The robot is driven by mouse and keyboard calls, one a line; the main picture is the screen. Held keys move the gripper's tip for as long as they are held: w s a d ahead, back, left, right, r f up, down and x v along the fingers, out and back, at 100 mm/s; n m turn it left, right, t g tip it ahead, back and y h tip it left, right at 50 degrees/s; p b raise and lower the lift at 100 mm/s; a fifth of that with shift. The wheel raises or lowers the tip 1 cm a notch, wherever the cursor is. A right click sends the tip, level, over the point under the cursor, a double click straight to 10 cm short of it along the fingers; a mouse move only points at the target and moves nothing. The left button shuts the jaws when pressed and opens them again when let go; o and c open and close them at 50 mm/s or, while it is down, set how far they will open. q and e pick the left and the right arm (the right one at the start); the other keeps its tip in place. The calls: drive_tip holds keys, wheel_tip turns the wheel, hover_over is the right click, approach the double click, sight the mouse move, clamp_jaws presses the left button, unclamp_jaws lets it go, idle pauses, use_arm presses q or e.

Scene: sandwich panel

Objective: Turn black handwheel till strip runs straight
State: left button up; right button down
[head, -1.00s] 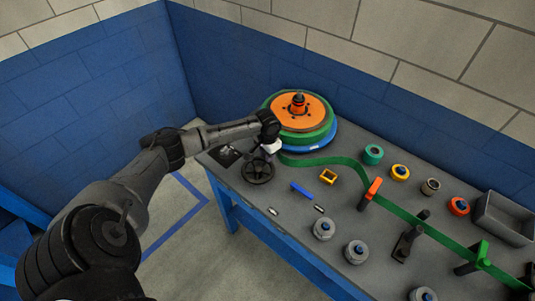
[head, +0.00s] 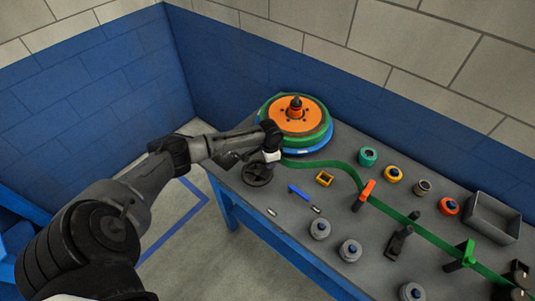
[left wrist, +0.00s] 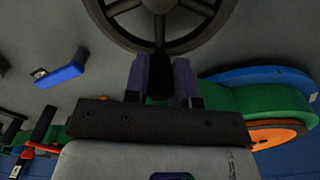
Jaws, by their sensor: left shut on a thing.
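The black handwheel (head: 257,174) stands at the table's left end, partly behind my left gripper. In the left wrist view its rim and spokes (left wrist: 163,45) fill the top. My left gripper (head: 272,156) is at the wheel's far right side. In the left wrist view its fingers (left wrist: 160,82) are shut on the wheel's black handle (left wrist: 158,65). The green strip (head: 325,164) leaves the coil, bows, bends sharply near the orange guide (head: 366,190), then runs on to the green guide (head: 463,252). My right gripper is not in view.
The coil with an orange disc (head: 291,118) sits just behind my left gripper. A grey bin (head: 492,217) stands at the far right.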

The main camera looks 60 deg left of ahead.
sight(271, 172)
use_arm(q)
drive_tip(key=d+m+p, duration=0.1)
drive_tip(key=m, duration=0.1)
drive_tip(key=d+m+p, duration=0.1)
drive_tip(key=m, duration=0.1)
drive_tip(key=shift+s+r, duration=0.15)
drive_tip(key=shift+s, duration=0.05)
clamp_jaws()
drive_tip(key=shift+s+d+m+p, duration=0.2)
drive_tip(key=shift+d+m+p, duration=0.2)
drive_tip(key=shift+m+p, duration=0.35)
drive_tip(key=shift+d+m, duration=0.1)
drive_tip(key=shift+m, duration=0.25)
drive_tip(key=o, duration=0.9)
unclamp_jaws()
drive_tip(key=shift+s, duration=0.1)
wheel_tip(271, 172, up, 14)
drive_tip(key=shift+f, duration=0.25)
